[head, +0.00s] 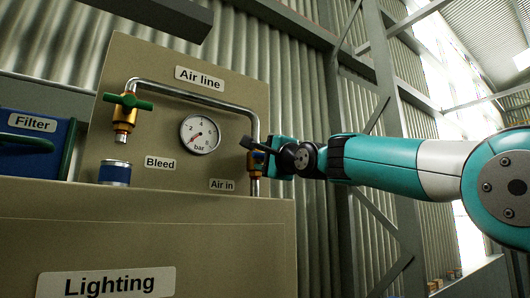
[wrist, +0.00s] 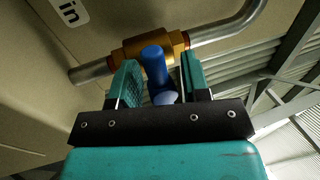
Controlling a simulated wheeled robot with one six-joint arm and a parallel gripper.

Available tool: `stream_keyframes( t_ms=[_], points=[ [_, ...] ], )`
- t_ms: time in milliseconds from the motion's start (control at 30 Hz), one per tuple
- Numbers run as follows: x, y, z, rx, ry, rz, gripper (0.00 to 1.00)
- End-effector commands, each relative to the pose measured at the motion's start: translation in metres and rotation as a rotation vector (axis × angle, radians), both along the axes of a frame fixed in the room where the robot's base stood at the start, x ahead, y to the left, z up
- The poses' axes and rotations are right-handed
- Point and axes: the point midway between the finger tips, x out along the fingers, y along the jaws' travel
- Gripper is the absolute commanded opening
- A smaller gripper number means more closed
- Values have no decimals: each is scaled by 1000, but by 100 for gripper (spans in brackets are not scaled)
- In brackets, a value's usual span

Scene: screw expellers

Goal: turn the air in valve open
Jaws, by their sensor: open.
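The air in valve is a brass body (wrist: 145,48) on a grey metal pipe in the wrist view. Its blue handle (wrist: 154,66) sticks out from the body toward my palm, seeming to lie across the pipe. My gripper (wrist: 160,75) is open, with one teal finger on each side of the handle; whether either touches it I cannot tell. In the head view, the valve's brass body (head: 254,184) shows beside the "Air in" label (head: 222,185), and my gripper (head: 256,146) hides the handle.
A pressure gauge (head: 200,134) has its needle pointing to the lower left. A bleed valve with a green handle (head: 128,101) is at the pipe's left end, above a blue cup (head: 115,173). The beige lighting cabinet (head: 240,240) stands in front, below my gripper. Free room lies right of the panel.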

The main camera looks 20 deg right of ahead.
Motion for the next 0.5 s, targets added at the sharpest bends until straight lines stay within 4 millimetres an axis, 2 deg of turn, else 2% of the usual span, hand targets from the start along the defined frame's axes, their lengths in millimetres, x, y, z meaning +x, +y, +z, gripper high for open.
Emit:
stream_keyframes(
  t_ms=[167, 200, 367, 500],
  points=[
    [0, 0, 0, 0, 0, 0, 43],
    [0, 0, 0, 0, 0, 0, 38],
    [0, 0, 0, 0, -1, 0, 2],
    [-1, 0, 1, -1, -3, -1, 0]
  ],
)
